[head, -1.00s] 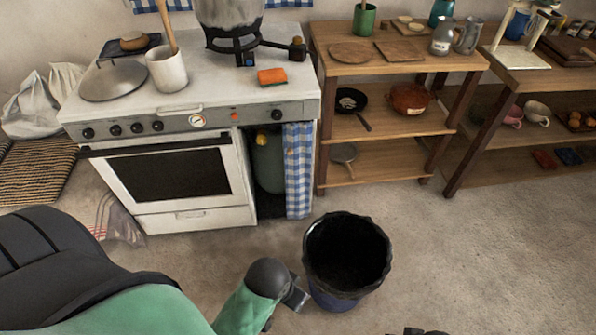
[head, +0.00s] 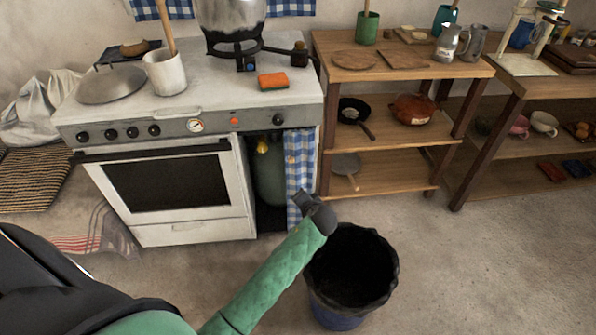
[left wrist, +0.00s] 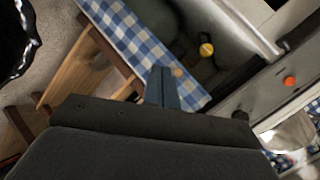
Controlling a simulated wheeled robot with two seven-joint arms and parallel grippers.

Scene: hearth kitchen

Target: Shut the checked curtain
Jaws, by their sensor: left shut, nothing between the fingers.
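The blue-and-white checked curtain (head: 300,158) hangs bunched at the right side of the open bay under the stove's worktop. The bay's left part is uncovered and shows a green gas bottle (head: 268,172) with a yellow top. My left gripper (head: 303,199) is shut and empty, and overlaps the curtain's lower part in the head view. In the left wrist view the curtain (left wrist: 135,35) runs diagonally, and the shut fingers (left wrist: 161,78) lie in front of it. I cannot tell whether they touch it. My right gripper is not in view.
A black-lined bin (head: 350,268) stands on the floor just below my left gripper. The white stove (head: 165,185) is left of the bay. A wooden shelf (head: 385,155) with pans stands close on the right. Floor to the right is clear.

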